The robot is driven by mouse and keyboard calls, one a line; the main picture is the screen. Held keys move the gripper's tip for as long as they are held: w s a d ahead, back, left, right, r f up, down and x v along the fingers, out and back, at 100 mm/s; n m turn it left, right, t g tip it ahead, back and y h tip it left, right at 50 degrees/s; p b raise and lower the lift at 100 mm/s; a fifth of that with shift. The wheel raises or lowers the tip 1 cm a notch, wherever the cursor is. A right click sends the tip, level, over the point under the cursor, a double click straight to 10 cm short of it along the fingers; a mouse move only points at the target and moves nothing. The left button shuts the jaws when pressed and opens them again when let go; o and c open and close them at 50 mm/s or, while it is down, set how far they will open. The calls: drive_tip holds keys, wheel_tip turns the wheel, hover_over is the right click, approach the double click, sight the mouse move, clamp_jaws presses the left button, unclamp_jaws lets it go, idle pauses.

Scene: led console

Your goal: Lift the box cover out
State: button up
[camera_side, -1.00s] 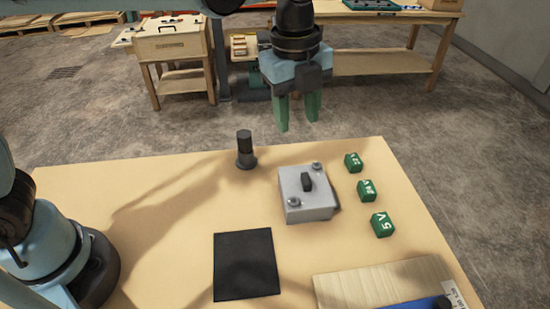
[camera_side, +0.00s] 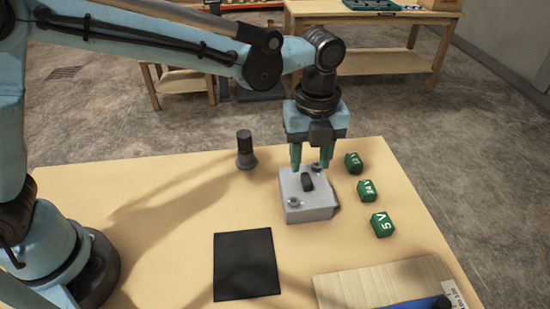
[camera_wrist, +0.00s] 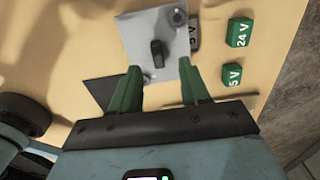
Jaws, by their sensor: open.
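The grey box (camera_side: 309,214) stands on the table in the side view. Its flat grey cover (camera_side: 291,187) is on top, with an upright black handle (camera_side: 307,182) in the middle and a round fastener at each of two opposite corners. The cover (camera_wrist: 140,28) and handle (camera_wrist: 157,52) also show in the wrist view. My gripper (camera_side: 311,169) is open and empty, pointing down over the far part of the box. In the wrist view my gripper's green fingertips (camera_wrist: 159,68) are spread to either side of the handle's line, and the handle is not gripped.
Green voltage blocks, 12 V (camera_side: 353,162), 24 V (camera_side: 366,190) and 5 V (camera_side: 382,225), stand right of the box. A dark cylinder (camera_side: 245,150) stands behind left. A black square mat (camera_side: 245,265) lies in front, with clear table around it. Cardboard (camera_side: 375,285) lies front right.

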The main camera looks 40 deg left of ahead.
sight(307, 178)
drive_tip(key=shift+s+a+f, duration=0.1)
drive_tip(key=shift+f, duration=2.2)
drive_tip(key=shift+c, duration=0.3)
clamp_jaws()
